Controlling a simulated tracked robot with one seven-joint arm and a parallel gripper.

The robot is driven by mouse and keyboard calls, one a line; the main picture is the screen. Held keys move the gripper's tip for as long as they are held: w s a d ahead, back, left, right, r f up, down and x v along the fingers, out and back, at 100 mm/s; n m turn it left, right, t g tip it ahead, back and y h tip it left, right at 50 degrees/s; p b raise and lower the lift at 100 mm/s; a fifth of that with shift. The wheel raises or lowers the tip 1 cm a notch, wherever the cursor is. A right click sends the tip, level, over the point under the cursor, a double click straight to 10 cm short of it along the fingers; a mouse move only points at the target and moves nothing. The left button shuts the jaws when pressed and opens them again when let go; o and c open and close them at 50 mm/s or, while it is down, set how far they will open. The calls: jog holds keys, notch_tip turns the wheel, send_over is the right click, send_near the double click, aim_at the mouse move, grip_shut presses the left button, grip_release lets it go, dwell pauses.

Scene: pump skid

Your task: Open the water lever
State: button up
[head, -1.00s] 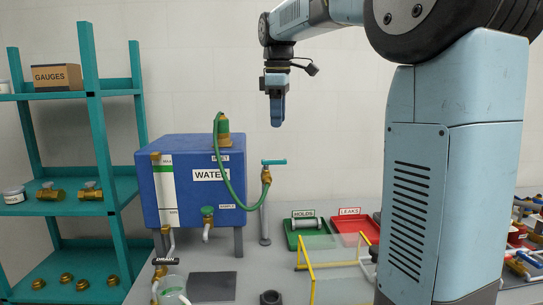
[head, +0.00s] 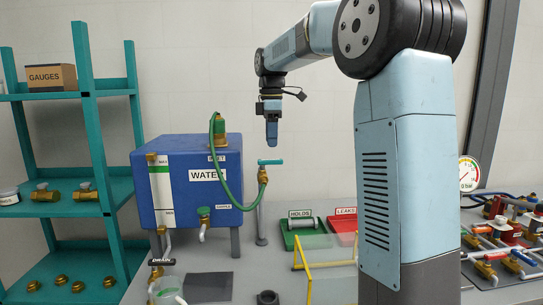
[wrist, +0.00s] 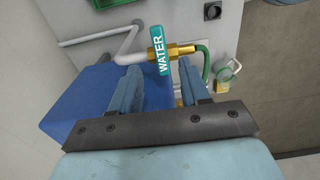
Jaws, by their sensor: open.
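The teal water lever (head: 271,162) sits on a brass valve at the top of a grey standpipe, just right of the blue water tank (head: 185,212). In the wrist view the lever (wrist: 158,52), marked WATER, lies across the brass valve (wrist: 172,50). My gripper (head: 272,146) points down just above the lever in the head view. In the wrist view my gripper (wrist: 160,78) is open, its two blue fingers apart, with the lever beyond and between the fingertips. I see no contact with the lever.
A green hose (head: 226,182) runs from the tank top to the valve. A green HOLDS tray (head: 305,240) and a red LEAKS tray (head: 343,226) lie to the right, behind a yellow-edged frame (head: 303,262). Teal shelves (head: 100,150) stand at left. A gauge (head: 468,173) is at right.

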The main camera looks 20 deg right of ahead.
jog(key=shift+f, duration=2.95)
jog(key=shift+c, duration=0.4)
grip_shut()
